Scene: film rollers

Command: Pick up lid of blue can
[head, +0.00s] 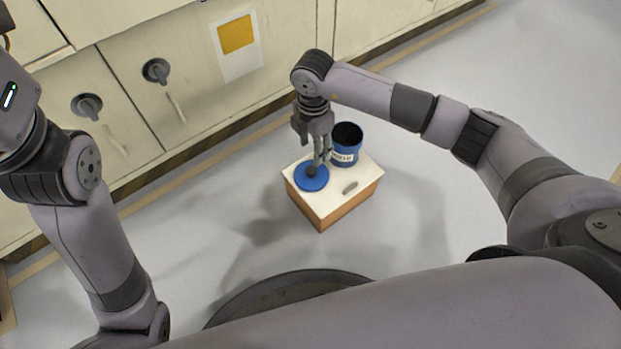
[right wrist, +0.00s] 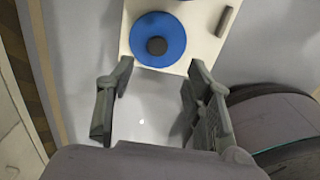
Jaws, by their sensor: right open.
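The blue lid (head: 303,184) is a flat round disc with a dark knob (head: 311,172). It lies on the white top of a small box (head: 325,205), beside the open blue can (head: 346,157). In the right wrist view the right gripper (right wrist: 160,70) is open and empty. The lid (right wrist: 172,58) and its knob (right wrist: 156,46) show ahead of the fingertips, in line with the gap. My left arm shows at the left, but its gripper is out of view.
A small grey piece (head: 350,188) lies on the box top, right of the lid; it also shows in the right wrist view (right wrist: 225,21). Cream cabinets (head: 190,85) with dark knobs stand behind. The floor around the box is clear.

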